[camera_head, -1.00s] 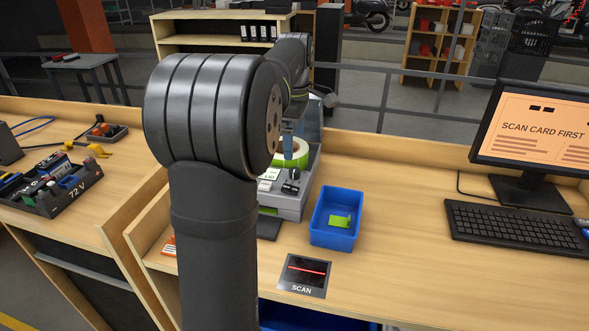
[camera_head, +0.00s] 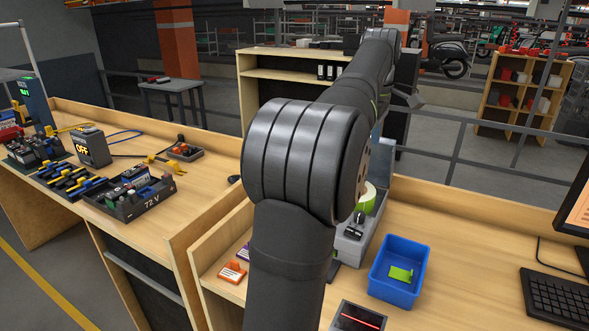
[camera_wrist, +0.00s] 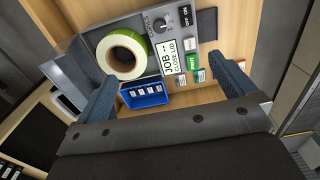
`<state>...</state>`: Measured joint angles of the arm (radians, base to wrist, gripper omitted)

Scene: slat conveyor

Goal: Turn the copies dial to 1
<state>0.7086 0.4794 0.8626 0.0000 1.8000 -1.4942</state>
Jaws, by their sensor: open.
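The grey label printer (camera_wrist: 150,45) shows in the wrist view with a green-edged label roll (camera_wrist: 125,53) in it. The copies dial (camera_wrist: 160,21) is a small round dark knob near the panel's top, beside the word COPIES. The number it points to is too small to read. The display (camera_wrist: 169,58) reads "JOB --" and "CLOSE LID". My gripper (camera_wrist: 168,78) is open, one finger at each side of the view, with nothing between them and apart from the dial.
Near the dial are an OFF/ON switch (camera_wrist: 186,18) and a green PRINT button (camera_wrist: 193,62). A blue bin (camera_head: 398,272) holding a green item stands right of the printer. A keyboard (camera_head: 560,300) and a scan pad (camera_head: 357,318) are nearby. Wooden side panels bound the bench on the left.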

